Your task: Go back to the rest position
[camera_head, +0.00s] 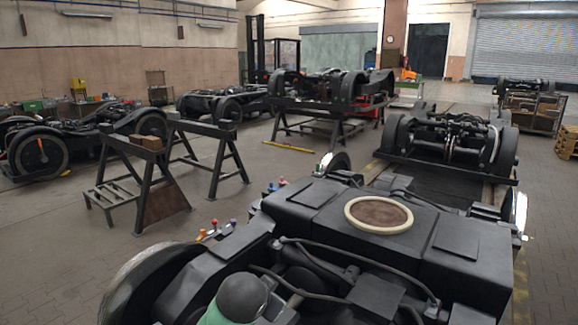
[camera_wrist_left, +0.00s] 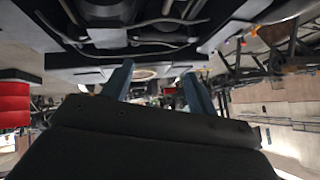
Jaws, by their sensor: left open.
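My left gripper (camera_wrist_left: 157,72) shows in the left wrist view as two blue-grey fingers set wide apart. It is open, and nothing is between the fingers. The wrist view looks upside down, with a dark bogie (camera_wrist_left: 150,35) across its top, beyond the fingertips; I cannot tell the distance. In the head view, a large black bogie (camera_head: 335,232) with a cream ring around a brown disc (camera_head: 378,213) fills the lower right. Neither gripper shows in the head view. My right gripper is not in view.
A dark trestle stand (camera_head: 140,189) with a step is left of the near bogie. More bogies stand behind (camera_head: 452,140) and at the far left (camera_head: 75,138). A red object (camera_wrist_left: 14,102) shows at the wrist view's left edge. Floor (camera_head: 265,175) beyond the stand is open.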

